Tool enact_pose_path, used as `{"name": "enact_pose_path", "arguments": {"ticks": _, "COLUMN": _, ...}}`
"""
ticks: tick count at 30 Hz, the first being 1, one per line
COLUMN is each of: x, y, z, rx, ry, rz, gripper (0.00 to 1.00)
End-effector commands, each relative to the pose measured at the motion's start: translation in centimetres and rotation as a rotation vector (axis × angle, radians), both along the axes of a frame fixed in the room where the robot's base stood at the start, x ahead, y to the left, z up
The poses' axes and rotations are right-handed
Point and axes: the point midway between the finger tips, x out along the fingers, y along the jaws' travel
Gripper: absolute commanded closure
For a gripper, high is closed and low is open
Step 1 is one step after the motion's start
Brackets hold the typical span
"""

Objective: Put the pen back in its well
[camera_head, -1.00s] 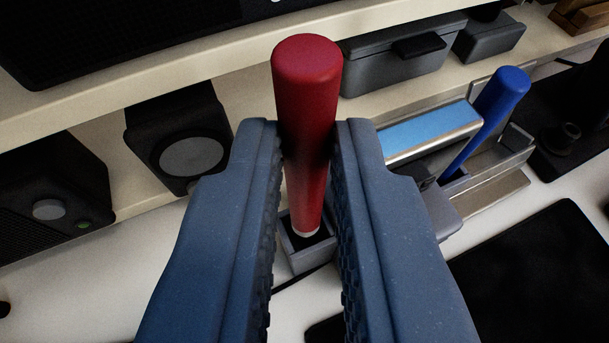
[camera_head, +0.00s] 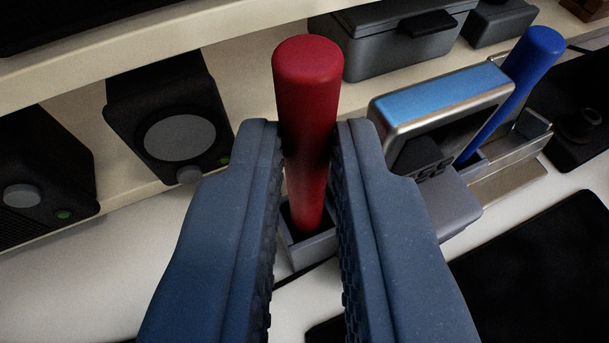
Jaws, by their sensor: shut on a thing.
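A thick red pen (camera_head: 306,85) stands nearly upright between the two blue-grey fingers of my gripper (camera_head: 308,170), which is shut on it. The pen's lower end reaches the opening of a small grey well (camera_head: 316,248) below. Its tip is hidden inside the dark opening, and I cannot tell how deep it sits. The fingers cover part of the well's left and right sides.
A blue pen (camera_head: 520,75) leans in a metal tray (camera_head: 513,150) at right, beside a blue-topped metal device (camera_head: 430,95). Dark round-faced boxes (camera_head: 170,115) stand at left. A grey case (camera_head: 390,45) sits on the shelf behind. A black mat (camera_head: 540,270) lies at front right.

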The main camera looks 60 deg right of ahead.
Motion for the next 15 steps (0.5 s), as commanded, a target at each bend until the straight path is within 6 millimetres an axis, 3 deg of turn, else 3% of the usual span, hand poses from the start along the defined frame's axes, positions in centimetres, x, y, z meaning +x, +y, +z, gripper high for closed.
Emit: {"name": "enact_pose_path", "arguments": {"ticks": 15, "x": 0.02, "y": 0.01, "z": -1.14, "rx": 0.000, "ry": 0.001, "rz": 0.000, "gripper": 1.00}}
